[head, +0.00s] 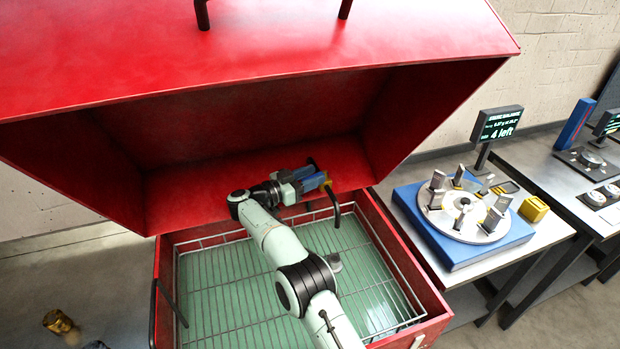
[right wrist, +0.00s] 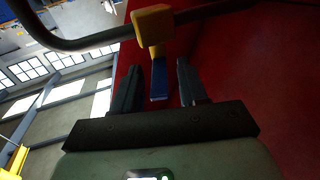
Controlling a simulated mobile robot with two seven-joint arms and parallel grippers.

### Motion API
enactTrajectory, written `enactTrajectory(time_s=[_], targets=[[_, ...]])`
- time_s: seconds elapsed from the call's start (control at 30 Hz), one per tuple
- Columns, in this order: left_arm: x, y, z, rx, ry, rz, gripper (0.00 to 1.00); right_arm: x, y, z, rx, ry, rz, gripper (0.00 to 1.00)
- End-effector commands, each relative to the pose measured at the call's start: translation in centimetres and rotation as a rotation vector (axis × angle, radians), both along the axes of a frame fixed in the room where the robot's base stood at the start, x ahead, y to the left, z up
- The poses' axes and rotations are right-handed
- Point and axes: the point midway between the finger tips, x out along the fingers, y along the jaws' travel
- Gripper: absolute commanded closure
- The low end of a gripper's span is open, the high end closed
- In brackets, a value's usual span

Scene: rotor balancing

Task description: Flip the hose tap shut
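The hose tap has a yellow body and a blue lever. In the head view the tap (head: 325,181) is at the back right of the red cabinet, partly covered by my right gripper (head: 304,183). In the right wrist view the yellow body (right wrist: 153,25) is just ahead, and the blue lever (right wrist: 159,78) points back between the two dark fingers of my right gripper (right wrist: 158,84). The fingers stand apart, with a gap on each side of the lever. A dark hose (head: 338,210) bends down beside the tap.
The red lid (head: 250,45) hangs raised above my right arm. A wire rack (head: 215,285) lies in the cabinet over pale green. To the right, a table holds a blue balancing machine (head: 452,252) and a screen (head: 497,124) reading "4 left".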

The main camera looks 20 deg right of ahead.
Motion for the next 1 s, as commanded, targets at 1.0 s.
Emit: enactTrajectory(time_s=[1.0], targets=[[0.0, 0.0, 0.0, 0.0, 0.0, 0.0, 1.0, -1.7, 12.4, -0.3, 0.004, 0.002, 0.002, 0.57]])
